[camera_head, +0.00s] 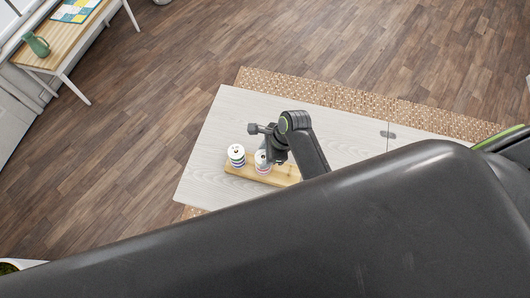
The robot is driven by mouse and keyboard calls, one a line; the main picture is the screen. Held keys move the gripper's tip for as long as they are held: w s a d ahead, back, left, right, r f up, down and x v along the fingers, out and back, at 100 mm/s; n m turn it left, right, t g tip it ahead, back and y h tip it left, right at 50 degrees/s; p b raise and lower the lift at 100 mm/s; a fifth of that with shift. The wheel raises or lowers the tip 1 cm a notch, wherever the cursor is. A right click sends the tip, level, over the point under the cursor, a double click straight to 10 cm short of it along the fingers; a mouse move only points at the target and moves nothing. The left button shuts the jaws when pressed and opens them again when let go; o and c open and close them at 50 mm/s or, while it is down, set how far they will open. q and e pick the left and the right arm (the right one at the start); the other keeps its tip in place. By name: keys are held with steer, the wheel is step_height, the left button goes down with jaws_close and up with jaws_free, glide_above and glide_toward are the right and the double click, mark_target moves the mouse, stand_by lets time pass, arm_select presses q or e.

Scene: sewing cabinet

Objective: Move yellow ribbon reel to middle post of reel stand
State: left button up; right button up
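The wooden reel stand (284,176) lies on the pale cabinet top and is partly covered by my arm. A stack of striped reels (237,157) stands at its left end, with white, green and purple bands. A second stack (262,167) with white, pink and dark bands stands to its right. My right gripper (262,145) is over the top of this second stack; I cannot tell if it touches or holds a reel. I cannot make out a yellow reel. My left gripper is not in view.
The pale cabinet top (225,120) is clear behind and left of the stand. A large dark link of mine hides the near and right part. A wooden side table (55,50) with a green jug (36,44) stands far left.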

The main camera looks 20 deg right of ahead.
steer(key=o, duration=0.5)
steer(key=shift+r, duration=0.1)
steer(key=v, duration=1.7)
steer(key=shift+d+r+b, duration=0.1)
steer(key=shift+d+b, duration=0.05)
steer(key=shift+b, duration=0.2)
